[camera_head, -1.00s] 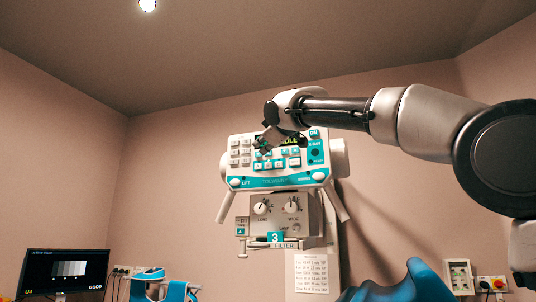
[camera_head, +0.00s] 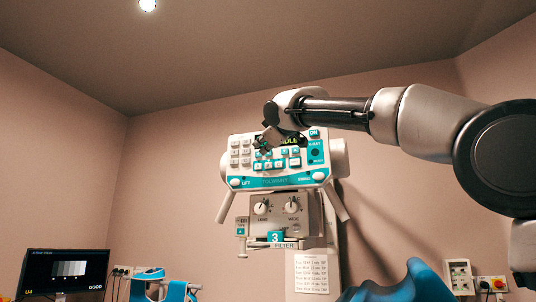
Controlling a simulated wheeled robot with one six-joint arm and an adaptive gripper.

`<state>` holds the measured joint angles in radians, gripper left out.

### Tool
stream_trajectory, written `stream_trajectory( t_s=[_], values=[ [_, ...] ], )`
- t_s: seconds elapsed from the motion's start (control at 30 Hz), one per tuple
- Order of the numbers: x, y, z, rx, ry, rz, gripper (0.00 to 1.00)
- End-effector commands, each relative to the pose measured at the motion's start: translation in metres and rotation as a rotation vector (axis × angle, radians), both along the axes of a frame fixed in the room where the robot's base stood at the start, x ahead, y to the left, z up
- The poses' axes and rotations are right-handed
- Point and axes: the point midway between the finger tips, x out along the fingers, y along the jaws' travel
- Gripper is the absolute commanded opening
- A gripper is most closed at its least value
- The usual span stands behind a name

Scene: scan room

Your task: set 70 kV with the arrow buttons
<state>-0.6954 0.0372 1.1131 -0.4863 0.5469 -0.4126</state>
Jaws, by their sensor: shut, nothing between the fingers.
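The X-ray control panel (camera_head: 277,180) is a white and teal console on the tube head at the middle of the head view. Small arrow buttons (camera_head: 269,165) sit in rows on its face. My gripper (camera_head: 262,149) is shut and empty, in front of the panel's upper middle, over the upper edge of the button area. I cannot tell whether its tip touches a button. The display (camera_head: 289,140) is mostly hidden behind my gripper and wrist. Only the end of a yellow-green word shows, and no kV value can be read.
Below the panel is the collimator box (camera_head: 289,215) with two knobs and a filter label. Two handles slant down at its sides. A monitor (camera_head: 65,274) stands at lower left, and a blue curved object (camera_head: 400,286) at lower right.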

Motion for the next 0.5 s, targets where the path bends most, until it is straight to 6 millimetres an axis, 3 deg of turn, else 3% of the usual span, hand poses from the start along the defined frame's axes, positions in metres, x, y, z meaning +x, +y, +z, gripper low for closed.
stream_trajectory(
  t_s=[0.5],
  values=[
    [0.0069, -0.0027, 0.0002, 0.001, 0.000, -0.001, 0.00]
  ],
)
